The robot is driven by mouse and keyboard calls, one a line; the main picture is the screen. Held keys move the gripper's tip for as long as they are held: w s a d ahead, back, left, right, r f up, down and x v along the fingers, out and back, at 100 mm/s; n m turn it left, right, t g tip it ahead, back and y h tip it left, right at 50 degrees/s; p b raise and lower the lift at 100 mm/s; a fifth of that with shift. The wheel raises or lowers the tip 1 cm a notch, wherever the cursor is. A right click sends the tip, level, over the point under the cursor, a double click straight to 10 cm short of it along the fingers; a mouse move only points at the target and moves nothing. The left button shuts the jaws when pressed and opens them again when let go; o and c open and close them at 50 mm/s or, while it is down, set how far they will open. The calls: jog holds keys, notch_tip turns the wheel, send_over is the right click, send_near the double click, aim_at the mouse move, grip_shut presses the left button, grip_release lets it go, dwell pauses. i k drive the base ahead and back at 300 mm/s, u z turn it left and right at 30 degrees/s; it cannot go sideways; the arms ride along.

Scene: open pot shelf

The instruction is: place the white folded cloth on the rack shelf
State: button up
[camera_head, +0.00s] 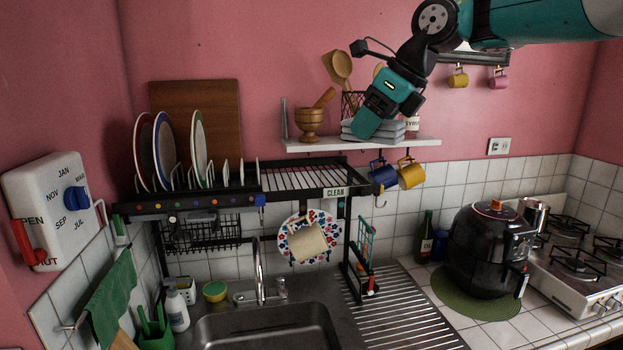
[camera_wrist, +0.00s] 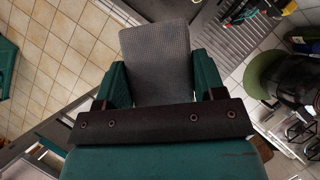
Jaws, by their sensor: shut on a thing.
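My gripper (camera_wrist: 158,78) is shut on a folded cloth (camera_wrist: 156,55), which looks grey and textured between the two teal fingers in the wrist view. In the head view my gripper (camera_head: 365,124) points down and left, in front of the wall shelf. Pale folded layers (camera_head: 391,129) show on both sides of the near finger; I cannot tell which belong to the held cloth. The black dish rack (camera_head: 160,207) stands over the sink, and its barred top shelf (camera_head: 305,176) is bare on the right part, above a CLEAN label.
Plates (camera_head: 162,150) stand upright on the rack's left part. The white wall shelf (camera_head: 310,146) holds a mortar (camera_head: 309,123) and utensils. Blue and yellow mugs (camera_head: 411,175) hang below it. A black air fryer (camera_head: 487,250) stands at the right.

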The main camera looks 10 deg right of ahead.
aim_at(326, 185)
jog(key=i, duration=1)
